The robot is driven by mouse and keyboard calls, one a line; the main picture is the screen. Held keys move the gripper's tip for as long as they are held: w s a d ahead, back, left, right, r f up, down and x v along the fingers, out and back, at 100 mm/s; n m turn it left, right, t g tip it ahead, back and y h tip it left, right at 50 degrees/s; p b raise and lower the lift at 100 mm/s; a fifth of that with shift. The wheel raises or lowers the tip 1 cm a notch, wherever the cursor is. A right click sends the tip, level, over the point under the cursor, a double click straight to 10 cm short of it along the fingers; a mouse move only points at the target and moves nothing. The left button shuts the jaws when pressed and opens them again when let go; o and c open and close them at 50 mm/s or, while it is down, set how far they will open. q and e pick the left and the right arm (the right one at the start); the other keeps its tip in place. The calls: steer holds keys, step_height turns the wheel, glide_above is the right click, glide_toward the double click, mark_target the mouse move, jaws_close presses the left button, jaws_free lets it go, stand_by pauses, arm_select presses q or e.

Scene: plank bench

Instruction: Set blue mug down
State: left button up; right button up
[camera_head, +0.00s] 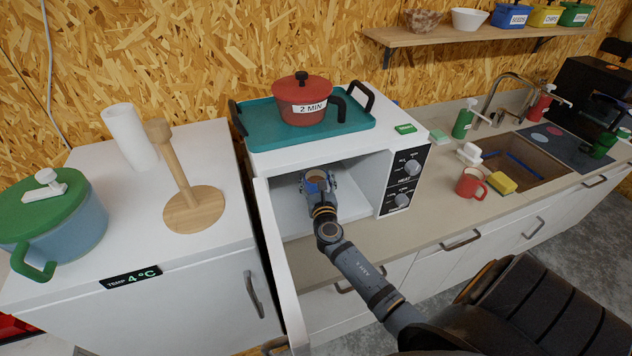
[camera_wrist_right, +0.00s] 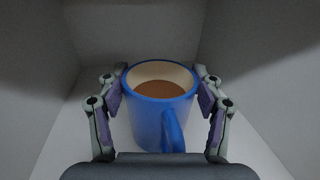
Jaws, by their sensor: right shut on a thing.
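The blue mug (camera_wrist_right: 153,117) holds brown liquid and is upright, with its handle toward the wrist camera. My right gripper (camera_wrist_right: 158,105) is shut on the mug, one finger on each side. In the head view the right gripper (camera_head: 318,184) reaches into the open microwave (camera_head: 376,170), and the mug (camera_head: 317,175) shows only in small part there. The mug is above the microwave's floor (camera_head: 290,218); whether it touches it I cannot tell. My left gripper is not in view.
The microwave door (camera_head: 280,265) stands open at the left of my arm. On top sit a teal tray (camera_head: 262,138) and a red pot (camera_head: 300,92). A red mug (camera_head: 470,185) and yellow sponge (camera_head: 501,183) are on the counter by the sink (camera_head: 535,165).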

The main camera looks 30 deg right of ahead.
steer(key=shift+w+f, duration=0.1)
steer(key=shift+f, duration=0.15)
steer(key=shift+f, duration=0.15)
steer(key=o, duration=1.8)
